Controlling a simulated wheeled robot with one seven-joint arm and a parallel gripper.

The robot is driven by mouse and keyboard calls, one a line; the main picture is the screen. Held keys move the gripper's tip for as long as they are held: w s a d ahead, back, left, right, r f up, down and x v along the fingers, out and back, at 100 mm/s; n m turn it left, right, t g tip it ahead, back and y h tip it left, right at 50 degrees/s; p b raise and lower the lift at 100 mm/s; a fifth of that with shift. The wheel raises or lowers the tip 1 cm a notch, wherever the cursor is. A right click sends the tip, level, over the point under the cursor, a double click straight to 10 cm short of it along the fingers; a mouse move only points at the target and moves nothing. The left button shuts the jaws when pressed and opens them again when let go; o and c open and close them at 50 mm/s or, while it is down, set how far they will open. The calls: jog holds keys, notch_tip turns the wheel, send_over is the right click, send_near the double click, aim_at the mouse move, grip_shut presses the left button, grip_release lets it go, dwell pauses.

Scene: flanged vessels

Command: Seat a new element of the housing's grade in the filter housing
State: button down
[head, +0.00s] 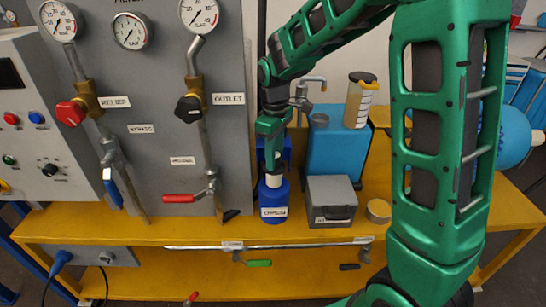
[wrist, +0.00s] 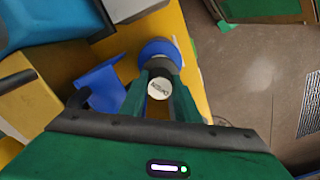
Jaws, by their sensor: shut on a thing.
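In the wrist view my gripper (wrist: 158,92) is shut on a small cylinder (wrist: 159,88) with a pale, lettered round end and a dark body. The blue vessel's round rim (wrist: 160,50) shows just beyond the cylinder. A pale part shows between fingers and vessel in the head view. I cannot tell whether the cylinder sits inside the vessel or above it. The label and end lettering are too small to read.
A grey box (head: 331,200) stands right of the vessel, with a round tan piece (head: 378,210) beside it. The gauge panel (head: 150,130) is close on the left. A blue bracket (wrist: 101,88) is near my fingers.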

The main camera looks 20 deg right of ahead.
aim_at(274, 174)
jog(key=shift+f, duration=3.5)
jog(key=c, duration=1.3)
grip_release()
jog(key=shift+o, duration=0.2)
notch_tip(274, 174, up, 10)
jog(key=shift+w+r, duration=0.1)
jog(key=shift+r, duration=0.3)
jog(key=shift+s+d+r, duration=0.1)
jog(key=shift+s+d, duration=0.15)
jog(key=shift+d, duration=0.05)
jog(key=s+d+r+m, duration=0.2)
jog(key=s+d+m, duration=0.3)
jog(key=s+d, duration=0.4)
jog(key=s+d+r+m, duration=0.2)
jog(key=s+d+m, duration=0.35)
jog(key=s, duration=0.65)
jog(key=s+d+f+m, duration=0.2)
jog(key=s+m, duration=0.2)
jog(key=s, duration=0.6)
jog(key=shift+d+f, duration=0.15)
jog(key=shift+d, duration=0.1)
